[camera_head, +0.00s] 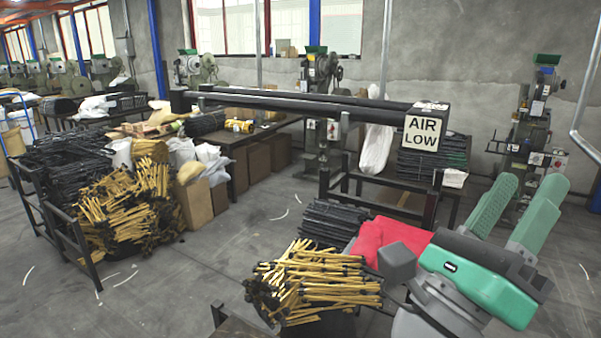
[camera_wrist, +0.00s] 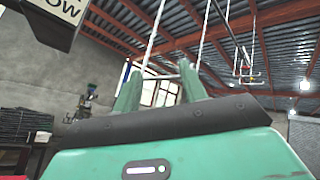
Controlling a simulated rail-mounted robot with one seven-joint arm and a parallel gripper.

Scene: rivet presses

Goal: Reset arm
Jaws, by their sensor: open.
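My gripper (camera_head: 531,184) is at the right of the head view, with its green body tilted and its two long green fingers pointing up and away. The fingers stand apart with nothing between them. In the wrist view my gripper (camera_wrist: 160,78) also shows empty, its fingers aimed towards the windows and the roof. A red cloth-like thing (camera_head: 385,239) lies behind and left of my gripper's body in the head view. I cannot tell whether they touch.
A pile of yellow-and-black rods (camera_head: 318,285) lies left of my arm, with black rods (camera_head: 333,222) behind it. A black beam with an AIR LOW sign (camera_head: 422,133) stands close by. A large rod rack (camera_head: 58,232) is at left. Open floor (camera_head: 170,290) lies between.

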